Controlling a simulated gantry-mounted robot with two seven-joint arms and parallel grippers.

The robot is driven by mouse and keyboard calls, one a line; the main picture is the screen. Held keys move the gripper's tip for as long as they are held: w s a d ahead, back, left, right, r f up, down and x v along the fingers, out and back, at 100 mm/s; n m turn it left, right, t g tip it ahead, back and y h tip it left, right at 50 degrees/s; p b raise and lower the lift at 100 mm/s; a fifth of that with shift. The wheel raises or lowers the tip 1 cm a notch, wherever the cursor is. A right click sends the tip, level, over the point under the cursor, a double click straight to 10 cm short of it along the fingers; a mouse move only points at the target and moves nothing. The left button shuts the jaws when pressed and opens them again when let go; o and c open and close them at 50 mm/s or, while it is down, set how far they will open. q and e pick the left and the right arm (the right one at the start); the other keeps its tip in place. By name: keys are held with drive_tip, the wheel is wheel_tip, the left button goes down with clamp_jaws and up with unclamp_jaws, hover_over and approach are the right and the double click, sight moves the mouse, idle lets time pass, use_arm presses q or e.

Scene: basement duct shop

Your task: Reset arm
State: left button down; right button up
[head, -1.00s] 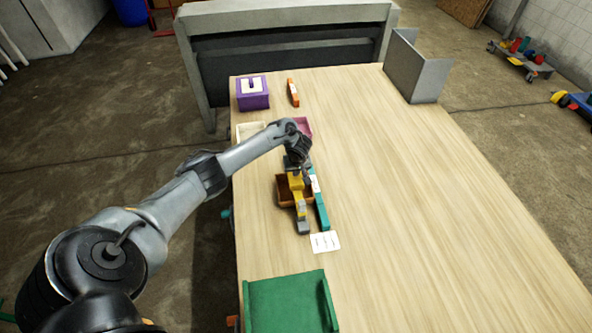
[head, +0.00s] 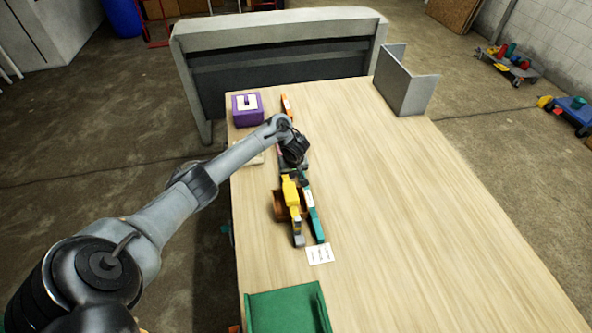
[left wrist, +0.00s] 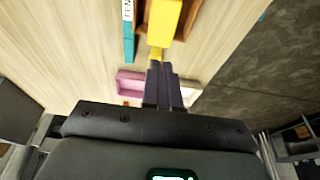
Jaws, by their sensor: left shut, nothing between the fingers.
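My left arm reaches over the table (head: 400,200) from the left. Its gripper (head: 301,178) is shut and empty, pointing toward the yellow item. In the left wrist view the closed dark fingers (left wrist: 157,68) also show. The yellow item (head: 290,193) has a grey end and lies across a brown tray (head: 278,206). In the left wrist view the yellow item (left wrist: 164,18) is just beyond the fingertips; whether they touch is unclear. My right gripper is not in view.
A teal bar (head: 314,222) lies beside the brown tray, with a white card (head: 319,254) nearer. A green tray (head: 285,308) is in front, a purple box (head: 247,110) and a grey angled sheet (head: 405,80) at the back. A pink tray (left wrist: 130,82) is under the arm. The table's right side is clear.

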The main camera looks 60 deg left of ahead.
use_arm(q)
drive_tip(key=s+d+f+m+t+p, duration=0.15)
drive_tip(key=d+m, duration=0.25)
drive_tip(key=d, duration=0.5)
drive_tip(key=s+d+m+h+p, duration=0.1)
drive_tip(key=s+d+m, duration=0.2)
drive_tip(key=d, duration=0.5)
drive_tip(key=s+d+m+t+p, duration=0.15)
drive_tip(key=d+m, duration=0.25)
drive_tip(key=d, duration=0.5)
drive_tip(key=s+d+r+m+h+p, duration=0.1)
drive_tip(key=s+d+r+m, duration=0.1)
drive_tip(key=s+d+r, duration=0.2)
drive_tip(key=s+d+r+m+h+p, duration=0.1)
drive_tip(key=s+d+r+m+p, duration=0.1)
drive_tip(key=s+d+r, duration=0.3)
drive_tip(key=s+r, duration=0.4)
drive_tip(key=s, duration=0.3)
drive_tip(key=shift+s+m+g, duration=0.3)
drive_tip(key=shift+s, duration=0.1)
